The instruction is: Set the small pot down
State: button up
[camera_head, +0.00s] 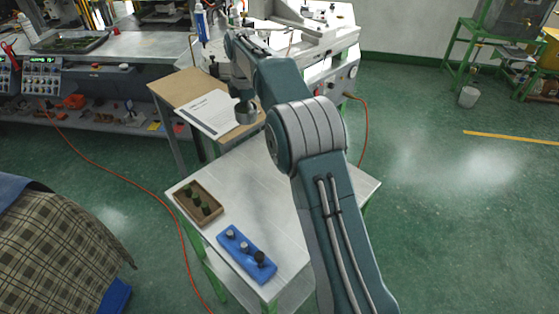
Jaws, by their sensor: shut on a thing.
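The small pot (247,117) is a short grey metal cylinder near the middle top of the head view. My gripper (244,102) points down and is shut on the pot at its upper part. My arm reaches forward from the lower right and hides part of what lies behind it. The pot appears in front of the right end of a brown-topped table (177,88), beside a white printed sheet (210,112). I cannot tell whether the pot touches the tabletop or hangs just above it.
A pale metal table (250,180) stands nearer, with a brown tray (183,204) of dark green pieces and a blue holder (233,252) with several knobs. A white machine (325,45) stands behind the arm. An orange hose (150,190) crosses the green floor. The right floor is mostly open.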

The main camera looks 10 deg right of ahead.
jog(key=s+d+f, duration=0.3)
jog(key=s+f, duration=0.1)
jog(key=s+d+f, duration=0.3)
jog(key=d+f, duration=0.1)
jog(key=shift+s+d+f, duration=0.2)
jog(key=shift+s+d, duration=0.1)
jog(key=shift+s, duration=0.1)
jog(key=shift+s+d+f, duration=0.1)
jog(key=shift+f, duration=1.55)
jog(key=shift+f, duration=0.15)
jog(key=o, duration=1)
jog(key=shift+o, duration=0.2)
